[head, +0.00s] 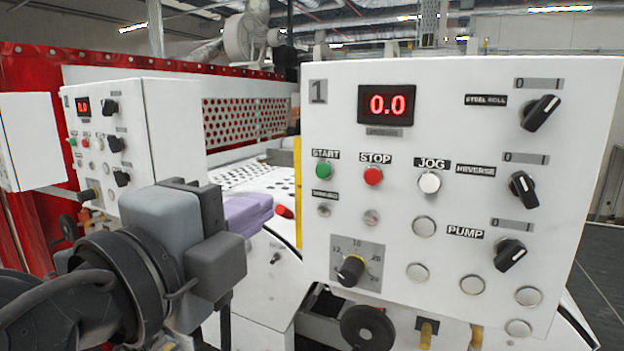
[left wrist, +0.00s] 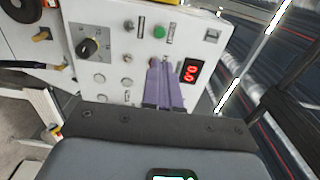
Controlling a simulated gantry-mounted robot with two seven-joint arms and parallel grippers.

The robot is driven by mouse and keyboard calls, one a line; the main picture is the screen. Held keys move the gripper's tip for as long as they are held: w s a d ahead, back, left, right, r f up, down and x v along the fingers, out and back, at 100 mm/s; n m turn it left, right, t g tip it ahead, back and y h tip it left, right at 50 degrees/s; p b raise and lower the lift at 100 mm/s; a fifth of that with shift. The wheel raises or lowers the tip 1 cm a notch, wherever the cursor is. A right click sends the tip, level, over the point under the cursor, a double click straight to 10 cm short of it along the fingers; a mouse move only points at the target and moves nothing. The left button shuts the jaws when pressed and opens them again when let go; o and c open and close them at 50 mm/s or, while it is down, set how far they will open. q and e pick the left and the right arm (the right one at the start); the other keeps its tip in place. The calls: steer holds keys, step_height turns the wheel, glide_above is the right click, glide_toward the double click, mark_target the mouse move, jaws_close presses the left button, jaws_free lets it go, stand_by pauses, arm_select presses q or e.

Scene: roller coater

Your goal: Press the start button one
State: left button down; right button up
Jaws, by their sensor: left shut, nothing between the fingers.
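The control panel marked 1 (head: 460,120) is white and fills the right of the head view. Its green START button (head: 323,170) sits upper left, beside the red STOP button (head: 373,176) and the white JOG button (head: 429,183). My left gripper (head: 270,204), with purple fingers, is shut and empty, left of the panel and below the green button's height. In the left wrist view the gripper's fingers (left wrist: 164,66) point at the panel face, and the green button (left wrist: 159,32) shows just beyond the tips.
The panel also carries a red display (head: 387,105), black selector knobs (head: 523,189) and a dial (head: 352,270). A second similar panel (head: 96,150) stands at the left. A perforated guard (head: 245,122) and white machine body lie behind my left gripper.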

mark_target(321, 172)
arm_select(q)
steer(key=shift+w+d, duration=0.1)
stand_by(0.3)
steer(key=p+x, duration=0.3)
steer(key=x, duration=1)
steer(key=shift+w+d, duration=0.15)
steer(key=shift+w, duration=0.2)
